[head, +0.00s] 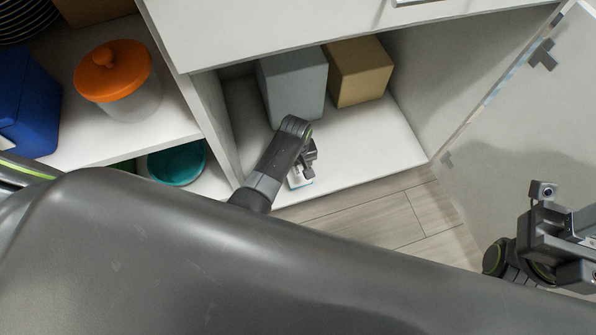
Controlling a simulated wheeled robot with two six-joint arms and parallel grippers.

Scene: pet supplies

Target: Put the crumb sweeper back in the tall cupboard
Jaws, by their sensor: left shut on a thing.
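The cupboard (365,145) is open, with a white floor panel inside. My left gripper (301,172) is in the opening, just above the front part of that panel. It is shut on a small white and teal thing, which I take to be the crumb sweeper (301,182). Most of the sweeper is hidden by the gripper and my arm, and I cannot tell whether it touches the panel. My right gripper (566,250) is at the lower right edge, partly cut off, in front of the door; its jaws do not show clearly.
A grey box (293,85) and a tan box (359,72) stand at the back of the compartment. The open door (530,125) is at the right. Left of the divider are a jar with an orange lid (107,72), a blue container (30,105) and a teal bowl (178,163).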

